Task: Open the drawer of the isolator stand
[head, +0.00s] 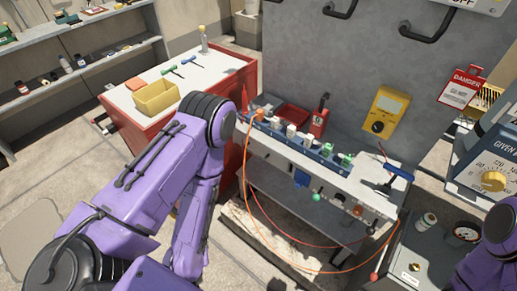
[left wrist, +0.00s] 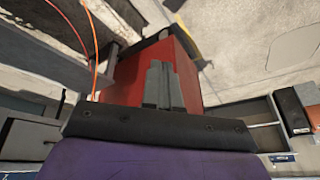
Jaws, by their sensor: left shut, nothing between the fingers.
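A red cabinet (head: 215,110) with a pale top stands left of centre in the head view. A metal handle (head: 103,125) sticks out from its left side. No label marks it as the isolator stand, and I cannot make out a drawer gap. A red surface (left wrist: 135,80), likely this cabinet, lies beyond my left gripper (left wrist: 158,68) in the left wrist view. The left gripper's fingers are together and empty; I cannot tell whether they touch the red surface. In the head view my left arm hides this gripper and part of the cabinet. My right gripper is out of view.
A yellow bin (head: 156,97) and T-handled tools (head: 181,68) rest on the red cabinet. A grey workbench (head: 330,178) with an orange cable (head: 247,190) hanging down stands to its right. A grey box (head: 415,258) is at lower right. Shelves (head: 90,65) stand back left.

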